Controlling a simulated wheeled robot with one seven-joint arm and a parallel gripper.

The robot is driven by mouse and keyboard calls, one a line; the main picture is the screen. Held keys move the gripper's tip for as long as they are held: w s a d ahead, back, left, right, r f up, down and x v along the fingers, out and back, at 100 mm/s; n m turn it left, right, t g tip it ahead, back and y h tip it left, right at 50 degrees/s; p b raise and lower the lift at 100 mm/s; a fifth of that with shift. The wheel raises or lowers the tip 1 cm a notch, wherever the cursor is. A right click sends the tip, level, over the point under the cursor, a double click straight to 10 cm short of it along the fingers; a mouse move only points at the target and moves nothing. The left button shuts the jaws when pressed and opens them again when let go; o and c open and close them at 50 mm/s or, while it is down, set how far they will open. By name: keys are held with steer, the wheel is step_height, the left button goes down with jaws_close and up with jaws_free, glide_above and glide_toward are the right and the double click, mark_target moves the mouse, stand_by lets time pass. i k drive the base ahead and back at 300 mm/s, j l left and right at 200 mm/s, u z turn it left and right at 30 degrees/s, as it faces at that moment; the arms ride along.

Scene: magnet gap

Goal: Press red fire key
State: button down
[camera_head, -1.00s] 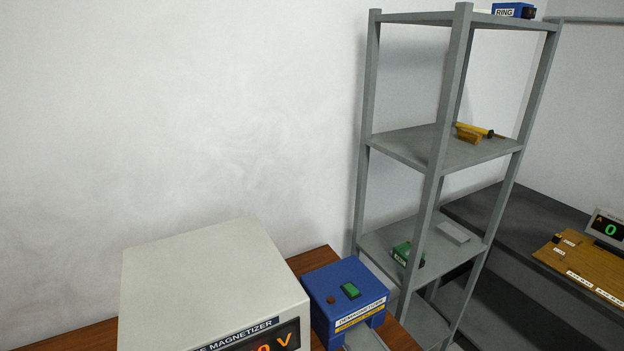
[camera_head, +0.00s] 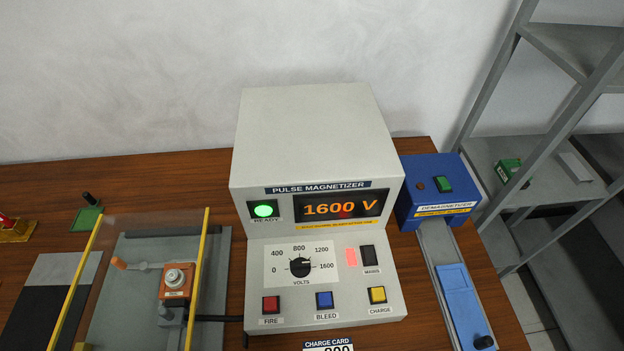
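The red FIRE key (camera_head: 271,304) is a square button at the lower left of the front panel of the pulse magnetizer (camera_head: 308,130). The blue BLEED key (camera_head: 324,300) is to its right, and the yellow CHARGE key (camera_head: 377,295) is farther right. The display (camera_head: 342,206) reads 1600 V, and the green READY lamp (camera_head: 263,210) is lit. The volts knob (camera_head: 300,267) sits above the keys. My gripper is not in view.
A fixture with a clear cover and yellow edges (camera_head: 199,275) stands left of the magnetizer. The blue demagnetizer (camera_head: 432,185) with its slide stands to the right, beside a grey shelf (camera_head: 545,165). A charge card (camera_head: 328,344) lies in front. The wooden bench (camera_head: 150,190) is clear behind the fixture.

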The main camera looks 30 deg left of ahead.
mark_target(270, 303)
steer(key=u, duration=1.1)
